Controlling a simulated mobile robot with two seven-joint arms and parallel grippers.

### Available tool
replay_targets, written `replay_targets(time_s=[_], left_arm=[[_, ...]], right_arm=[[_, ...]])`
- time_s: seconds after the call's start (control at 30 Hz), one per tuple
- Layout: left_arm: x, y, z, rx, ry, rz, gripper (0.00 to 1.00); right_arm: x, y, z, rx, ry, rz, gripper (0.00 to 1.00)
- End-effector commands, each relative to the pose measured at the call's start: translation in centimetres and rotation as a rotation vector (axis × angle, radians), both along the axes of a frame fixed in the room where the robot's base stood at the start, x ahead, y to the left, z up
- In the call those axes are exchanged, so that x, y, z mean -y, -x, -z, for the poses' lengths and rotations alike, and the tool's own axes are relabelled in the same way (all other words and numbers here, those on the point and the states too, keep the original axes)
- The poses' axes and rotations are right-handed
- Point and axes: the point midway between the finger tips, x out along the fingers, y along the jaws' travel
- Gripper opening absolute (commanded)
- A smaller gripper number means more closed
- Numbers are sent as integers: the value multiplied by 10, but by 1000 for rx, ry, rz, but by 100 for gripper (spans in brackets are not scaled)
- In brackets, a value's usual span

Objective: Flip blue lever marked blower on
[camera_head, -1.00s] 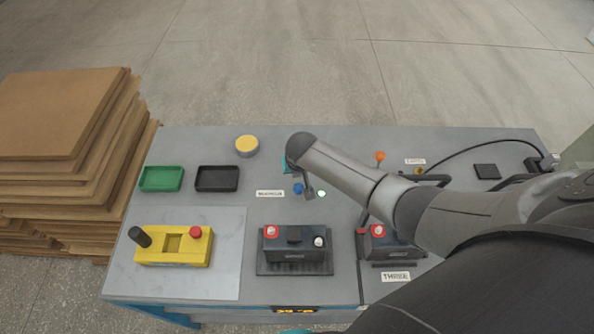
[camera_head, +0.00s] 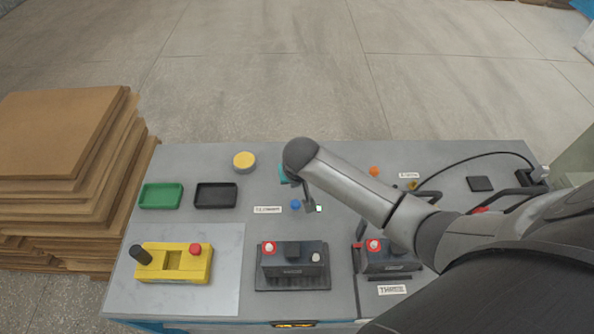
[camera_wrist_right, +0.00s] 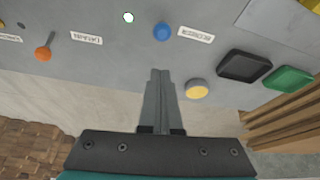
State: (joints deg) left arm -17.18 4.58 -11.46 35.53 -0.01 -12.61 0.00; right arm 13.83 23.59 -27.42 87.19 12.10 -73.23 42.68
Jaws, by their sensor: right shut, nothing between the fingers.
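The blue lever (camera_head: 295,204) shows as a small blue knob on the grey bench top, beside a white label (camera_head: 267,210) whose text is blurred. In the right wrist view the blue knob (camera_wrist_right: 162,32) lies just past my fingertips, with the label (camera_wrist_right: 196,35) beside it. My right gripper (camera_head: 312,207) is shut and empty, just right of the knob in the head view. My left gripper is not in view.
A small lit indicator (camera_wrist_right: 128,17) is near the blue knob. An orange-headed lever (camera_wrist_right: 43,53) and a yellow round button (camera_head: 244,161) are also nearby.

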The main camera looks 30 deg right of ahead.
Motion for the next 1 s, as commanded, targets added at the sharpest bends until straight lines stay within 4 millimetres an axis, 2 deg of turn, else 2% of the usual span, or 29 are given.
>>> replay_targets(time_s=[0.2, 0.4, 0.6, 1.0], left_arm=[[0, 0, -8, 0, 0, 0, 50], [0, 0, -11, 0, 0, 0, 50], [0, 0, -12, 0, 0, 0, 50], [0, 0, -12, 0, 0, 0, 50]], right_arm=[[-4, 12, -33, 2, -1, -1, 0], [-7, 21, -55, 1, -1, 0, 0], [-8, 25, -64, -1, 1, 0, 0], [-8, 25, -65, 0, 0, 0, 0]])
